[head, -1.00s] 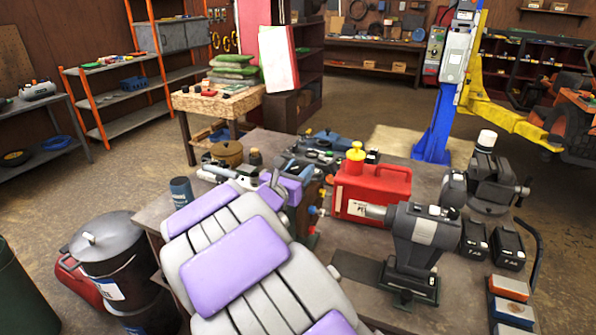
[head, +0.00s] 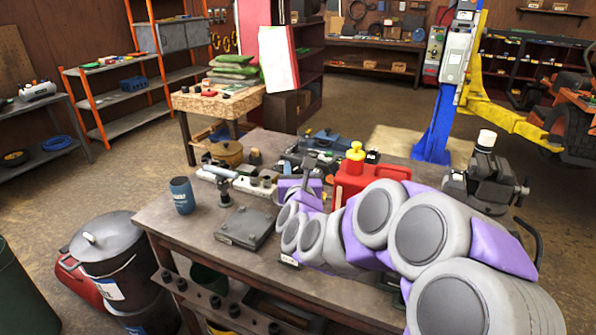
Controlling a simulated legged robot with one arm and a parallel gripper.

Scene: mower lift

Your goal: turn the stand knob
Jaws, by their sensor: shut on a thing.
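My gripper (head: 309,172) is at the end of my grey and purple arm, above the middle of the workbench, left of the red fuel can (head: 372,180). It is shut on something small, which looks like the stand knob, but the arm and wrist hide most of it. A small brown piece of the stand (head: 328,180) shows beside the wrist; its coloured knobs are hidden.
A grey flat plate (head: 246,228) and a blue mug (head: 182,195) are on the workbench (head: 160,215) to the left. A vise (head: 484,175) stands at the right. Black bins (head: 100,250) stand on the floor at left.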

